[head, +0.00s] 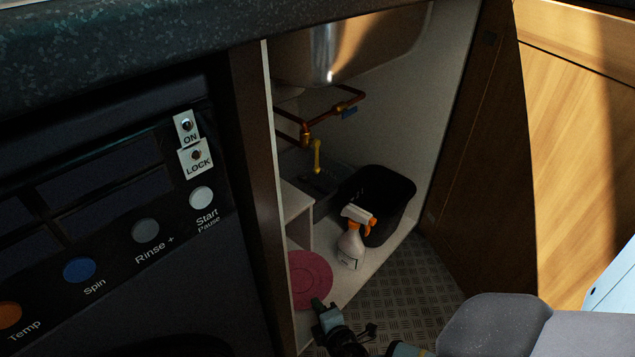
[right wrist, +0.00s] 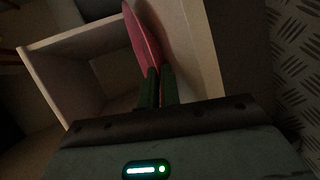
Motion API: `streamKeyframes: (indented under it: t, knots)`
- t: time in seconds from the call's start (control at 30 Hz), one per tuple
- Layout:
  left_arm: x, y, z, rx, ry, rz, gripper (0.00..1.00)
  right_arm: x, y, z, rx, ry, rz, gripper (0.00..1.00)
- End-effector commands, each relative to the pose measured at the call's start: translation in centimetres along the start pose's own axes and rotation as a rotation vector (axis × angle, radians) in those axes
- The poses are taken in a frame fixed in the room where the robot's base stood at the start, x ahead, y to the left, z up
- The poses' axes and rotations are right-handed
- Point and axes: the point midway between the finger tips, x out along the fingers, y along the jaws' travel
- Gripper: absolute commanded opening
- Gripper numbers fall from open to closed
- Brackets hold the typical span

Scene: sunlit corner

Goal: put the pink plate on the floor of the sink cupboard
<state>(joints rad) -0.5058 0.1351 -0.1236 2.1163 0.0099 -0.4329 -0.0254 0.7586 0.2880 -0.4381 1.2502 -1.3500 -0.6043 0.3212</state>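The pink plate (head: 310,280) is in the low left front part of the open sink cupboard, in front of a white compartment. It looks tilted up on edge; whether it touches the cupboard floor (head: 347,284) I cannot tell. My right gripper (head: 319,304) is at the plate's lower edge. In the right wrist view, the fingers (right wrist: 160,74) are close together with the rim of the plate (right wrist: 143,38) between them. The plate stands up from the fingertips there, beside a pale panel. My left gripper is not in view.
A white and orange spray bottle (head: 351,240) stands right of the plate, before a black bin (head: 385,200). Copper pipes (head: 308,133) and the sink bowl (head: 345,45) hang above. A washing machine (head: 120,230) is left; the open wooden door (head: 480,170) is right.

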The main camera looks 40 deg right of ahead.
Motion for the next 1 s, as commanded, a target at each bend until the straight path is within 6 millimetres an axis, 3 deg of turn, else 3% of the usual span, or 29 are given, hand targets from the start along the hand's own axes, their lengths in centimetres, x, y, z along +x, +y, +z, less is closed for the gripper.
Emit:
streamKeyframes:
  t: [0.3, 0.33, 0.4, 0.77, 1.0]
  knots:
    - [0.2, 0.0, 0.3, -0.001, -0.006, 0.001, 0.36, 0.1, -0.1, 0.0, 0.000, 0.000, 0.002, 0.00]
    - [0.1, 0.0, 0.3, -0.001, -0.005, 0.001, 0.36, 0.0, -0.2, 0.0, 0.000, 0.000, 0.000, 0.08]
    - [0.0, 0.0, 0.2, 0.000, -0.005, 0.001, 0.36, 0.0, -0.1, 0.0, 0.000, 0.000, 0.000, 0.13]
    - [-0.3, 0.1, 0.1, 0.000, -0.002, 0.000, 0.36, -0.1, 0.3, 0.0, 0.000, 0.000, 0.001, 0.13]
    - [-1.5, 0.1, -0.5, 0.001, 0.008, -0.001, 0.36, -4.3, 0.2, 0.0, 0.000, 0.001, -0.002, 0.13]
